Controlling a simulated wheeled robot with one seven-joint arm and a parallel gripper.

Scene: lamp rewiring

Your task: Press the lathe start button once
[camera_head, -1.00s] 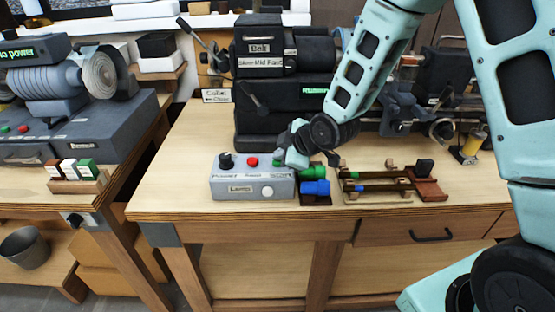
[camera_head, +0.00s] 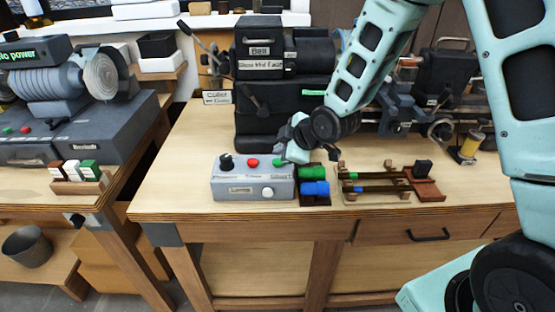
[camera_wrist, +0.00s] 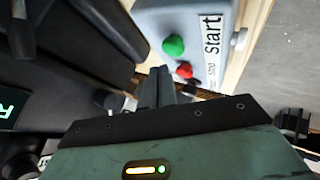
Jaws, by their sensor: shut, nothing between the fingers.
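The grey control box (camera_head: 254,190) stands near the front edge of the bench. On its top are a black knob (camera_head: 226,162), a red button (camera_head: 252,163) and a green button (camera_head: 277,162); a pale round knob (camera_head: 268,193) is on its front. In the wrist view the green button (camera_wrist: 173,45) and red button (camera_wrist: 184,70) sit beside a "Start" label (camera_wrist: 212,35). My gripper (camera_head: 284,158) is shut and empty at the box's back right, close to the green button. In the wrist view its fingertips (camera_wrist: 160,73) are just below the green button; I cannot tell whether they touch.
The dark lathe (camera_head: 270,110) stands behind the box, with a green-lettered sign (camera_head: 313,92). Right of the box lie green (camera_head: 312,172) and blue blocks (camera_head: 314,188) in a holder, then a wooden rack (camera_head: 375,186). The bench left of the box is clear.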

